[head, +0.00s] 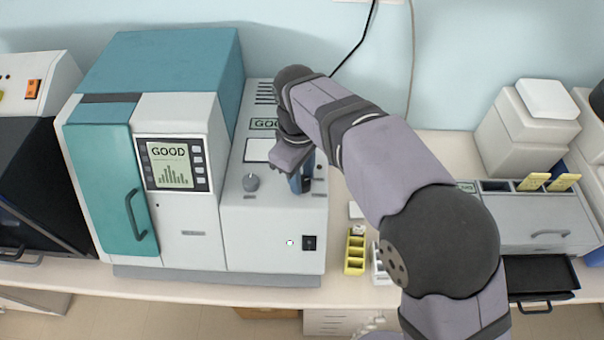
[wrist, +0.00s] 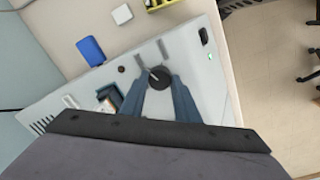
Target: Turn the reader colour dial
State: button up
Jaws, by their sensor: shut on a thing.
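The reader is a white and teal machine with a grey top panel (head: 232,215). A black round dial (wrist: 159,78) with a white pointer mark sits on this panel in the wrist view. My gripper (wrist: 153,63) has its two blue-grey fingers closed on either side of the dial and holds it. In the head view my gripper (head: 300,184) points down onto the panel's right part and hides the held dial. The reader's screen (head: 170,163) reads GOOD above a bar graph.
A small GOOD label (head: 264,124) and a pale square (head: 258,150) lie behind my gripper. A black switch (head: 309,243) is on the front face. A yellow rack (head: 355,252) stands to the right. A blue block (wrist: 91,50) lies beside the reader.

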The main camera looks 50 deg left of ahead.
jog(key=m, duration=0.5)
jog(key=shift+a, duration=0.1)
jog(key=m, duration=0.5)
jog(key=shift+w+h, duration=0.1)
jog(key=shift+h, duration=0.2)
jog(key=shift+m, duration=0.4)
jog(key=o, duration=1)
jog(key=shift+o, duration=0.2)
jog(key=shift+a+r+b, duration=0.15)
jog(key=shift+r+b, duration=0.85)
jog(key=shift+r, duration=2.7)
